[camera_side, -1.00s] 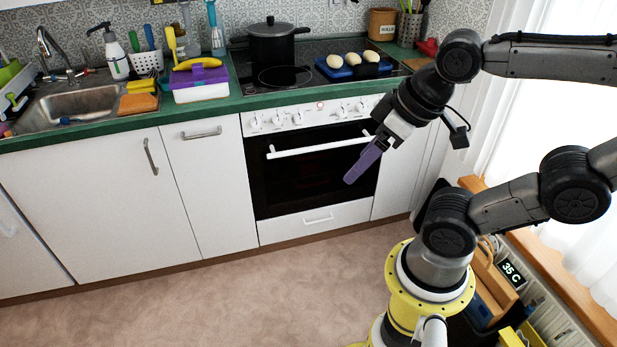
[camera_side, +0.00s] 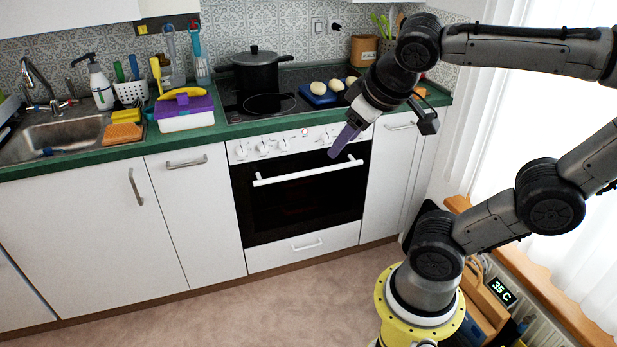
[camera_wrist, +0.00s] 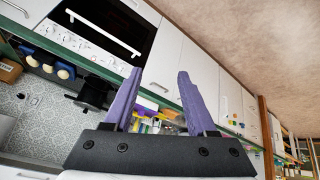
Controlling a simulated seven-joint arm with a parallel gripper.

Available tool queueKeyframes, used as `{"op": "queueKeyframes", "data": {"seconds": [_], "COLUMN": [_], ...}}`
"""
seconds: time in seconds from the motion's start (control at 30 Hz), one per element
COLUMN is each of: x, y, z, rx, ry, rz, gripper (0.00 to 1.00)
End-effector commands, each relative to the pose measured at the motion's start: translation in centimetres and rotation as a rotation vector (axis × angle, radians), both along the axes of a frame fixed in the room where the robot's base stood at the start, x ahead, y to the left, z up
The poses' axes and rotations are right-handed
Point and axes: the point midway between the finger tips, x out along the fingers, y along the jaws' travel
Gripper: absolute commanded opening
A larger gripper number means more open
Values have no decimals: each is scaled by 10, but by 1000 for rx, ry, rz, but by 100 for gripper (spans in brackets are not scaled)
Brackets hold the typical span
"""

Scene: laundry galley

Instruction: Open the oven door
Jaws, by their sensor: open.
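The oven door (camera_side: 300,208) is black glass and closed. Its white bar handle (camera_side: 308,171) runs across the top of the door. In the side view, my gripper (camera_side: 336,151) has purple fingers pointing down and left. They appear above the right part of the handle, in front of the control panel; the fingers overlap in this view, and their depth gap is hard to judge. In the wrist view, my gripper (camera_wrist: 160,72) is open and empty. There the handle (camera_wrist: 104,33) lies at upper left, outside the fingers, on the oven door (camera_wrist: 133,22).
White knobs (camera_side: 264,147) line the panel above the door. A black pot (camera_side: 254,74) and a blue tray (camera_side: 318,98) with pale round items stand above on the hob and counter. White cabinets (camera_side: 194,225) flank the oven. The floor (camera_side: 240,310) before it looks clear.

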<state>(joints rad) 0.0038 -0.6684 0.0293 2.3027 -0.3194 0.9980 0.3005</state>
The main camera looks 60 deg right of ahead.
Motion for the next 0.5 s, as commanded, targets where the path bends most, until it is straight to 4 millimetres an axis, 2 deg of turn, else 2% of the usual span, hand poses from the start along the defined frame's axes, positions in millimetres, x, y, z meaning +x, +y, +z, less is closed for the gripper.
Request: {"op": "queueKeyframes", "data": {"seconds": [0.1, 0.17, 0.3, 0.5], "x": [29, 44, 89, 164], "y": [-28, -42, -78, -132], "z": [21, 30, 48, 55], "rx": [-98, -149, -284, -495], "ry": [23, 36, 70, 121], "rz": [-79, -118, -214, -329], "gripper": [57, 57, 57, 57]}}
